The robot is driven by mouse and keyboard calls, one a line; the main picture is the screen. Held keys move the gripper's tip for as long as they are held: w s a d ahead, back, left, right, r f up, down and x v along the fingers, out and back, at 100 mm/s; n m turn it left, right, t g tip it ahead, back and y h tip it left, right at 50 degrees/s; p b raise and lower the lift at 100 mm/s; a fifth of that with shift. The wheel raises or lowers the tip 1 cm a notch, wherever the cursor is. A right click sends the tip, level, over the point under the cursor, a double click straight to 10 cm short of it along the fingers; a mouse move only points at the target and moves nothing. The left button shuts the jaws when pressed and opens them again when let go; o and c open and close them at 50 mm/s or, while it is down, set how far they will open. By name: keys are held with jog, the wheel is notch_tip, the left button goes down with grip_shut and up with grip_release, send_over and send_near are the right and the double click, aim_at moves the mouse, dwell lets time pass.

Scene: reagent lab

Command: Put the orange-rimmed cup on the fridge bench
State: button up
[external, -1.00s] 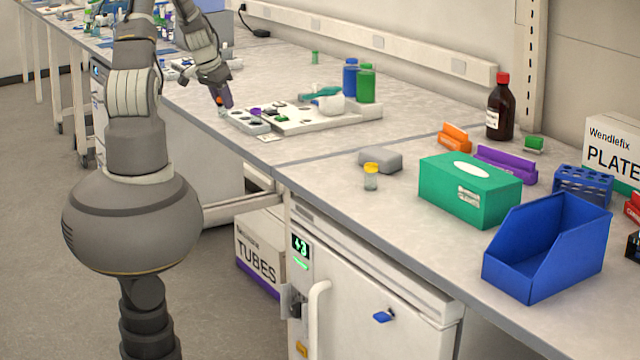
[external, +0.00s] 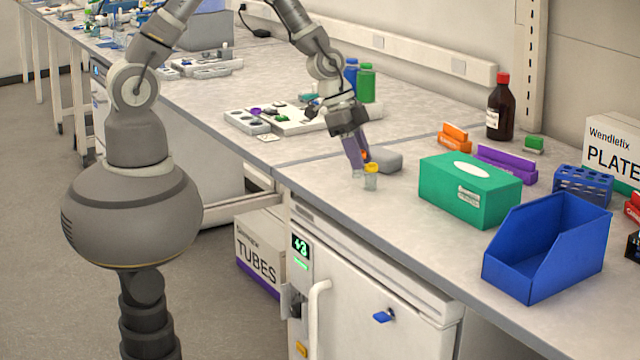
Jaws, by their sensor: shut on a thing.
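My gripper (external: 358,167) is low over the fridge bench (external: 325,185), pointing down, its fingers shut on the orange-rimmed cup. The cup is mostly hidden by the fingers; a bit of its orange rim (external: 365,155) shows at their right side. I cannot tell whether the cup touches the bench top.
A grey block (external: 385,162) lies just behind the yellow-topped cup. A green tissue box (external: 470,190) and a blue bin (external: 545,250) stand to the right. A white tray (external: 300,125) is on the left bench. The bench front left of the tissue box is clear.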

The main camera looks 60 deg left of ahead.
jog(key=s+d+m+g, duration=0.1)
jog(key=s+d+m, duration=0.3)
jog(key=s+d, duration=0.65)
jog(key=w+d, duration=0.4)
jog(key=w+d+f, duration=0.1)
jog(key=w+d, duration=0.3)
jog(key=w+d+b, duration=0.1)
jog(key=w+d, duration=0.3)
jog(key=d, duration=0.1)
jog(key=shift+w+f, duration=0.25)
jog(key=shift+f, duration=0.15)
jog(key=shift+a+f+b, duration=0.1)
jog(key=shift+f+b, duration=0.45)
jog(key=shift+f, duration=1.15)
jog(key=shift+f, duration=0.1)
jog(key=o, duration=1)
jog(key=shift+o, duration=0.2)
jog(key=p+v, duration=0.2)
jog(key=v, duration=1)
jog(key=shift+w+a, duration=0.15)
jog(key=shift+a, duration=0.05)
